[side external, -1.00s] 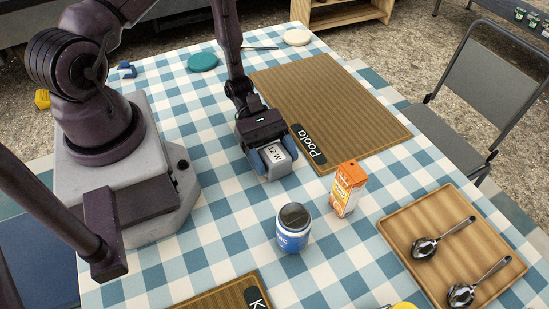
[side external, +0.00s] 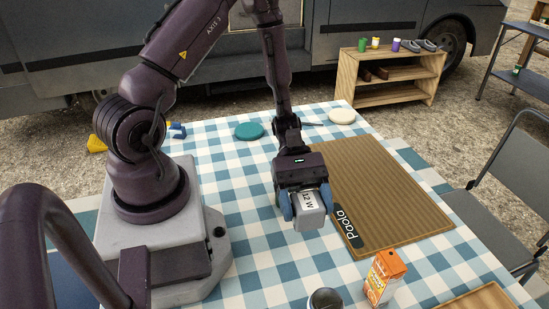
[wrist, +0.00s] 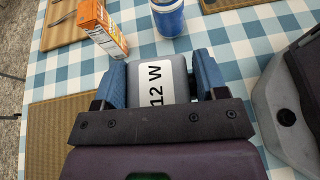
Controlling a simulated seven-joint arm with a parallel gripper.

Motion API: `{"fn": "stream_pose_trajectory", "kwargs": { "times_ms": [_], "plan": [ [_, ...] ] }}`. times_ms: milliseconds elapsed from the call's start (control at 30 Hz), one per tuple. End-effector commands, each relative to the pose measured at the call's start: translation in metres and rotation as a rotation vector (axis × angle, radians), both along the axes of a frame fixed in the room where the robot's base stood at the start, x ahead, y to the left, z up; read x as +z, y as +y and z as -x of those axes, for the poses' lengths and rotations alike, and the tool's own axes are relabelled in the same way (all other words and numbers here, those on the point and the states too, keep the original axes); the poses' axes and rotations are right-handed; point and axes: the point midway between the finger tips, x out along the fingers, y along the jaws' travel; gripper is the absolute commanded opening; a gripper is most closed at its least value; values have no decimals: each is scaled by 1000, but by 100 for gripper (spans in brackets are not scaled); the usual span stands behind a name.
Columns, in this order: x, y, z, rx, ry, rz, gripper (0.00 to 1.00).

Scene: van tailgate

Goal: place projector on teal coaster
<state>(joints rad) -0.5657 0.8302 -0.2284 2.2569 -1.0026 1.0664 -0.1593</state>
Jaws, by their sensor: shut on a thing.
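The projector (side external: 311,213) is a small grey box with a white "12 W" label. My gripper (side external: 306,203) is shut on it, with a blue finger pad on either side. In the wrist view the projector (wrist: 178,72) sits between the pads of my gripper (wrist: 160,82), label facing the camera. It is over the checked cloth, left of the "Paola" mat; whether it clears the cloth is hard to tell. The teal coaster (side external: 249,131) lies flat and bare at the back of the table, behind and left of my gripper. It is not in the wrist view.
A brown ribbed mat (side external: 385,190) lies to the right. A white coaster (side external: 342,116) is at the back, with a thin dark utensil near it. An orange juice carton (side external: 384,277) and a blue jar (wrist: 168,18) stand in front. Cloth between gripper and teal coaster looks clear.

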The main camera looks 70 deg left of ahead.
Motion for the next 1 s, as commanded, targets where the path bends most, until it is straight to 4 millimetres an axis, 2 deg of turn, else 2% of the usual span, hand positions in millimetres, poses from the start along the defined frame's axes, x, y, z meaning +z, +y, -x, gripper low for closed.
{"fn": "stream_pose_trajectory", "kwargs": {
  "times_ms": [167,267,500,633,800,1000],
  "plan": [
    [-14,31,35,-324,2,-1,35],
    [-18,58,56,-542,3,-1,35],
    [-16,142,92,-1095,4,-1,35],
    [-4,193,102,-1392,4,-3,35],
    [19,259,102,-1758,2,-3,35],
    [46,317,94,-2079,1,-2,35]
  ]
}}
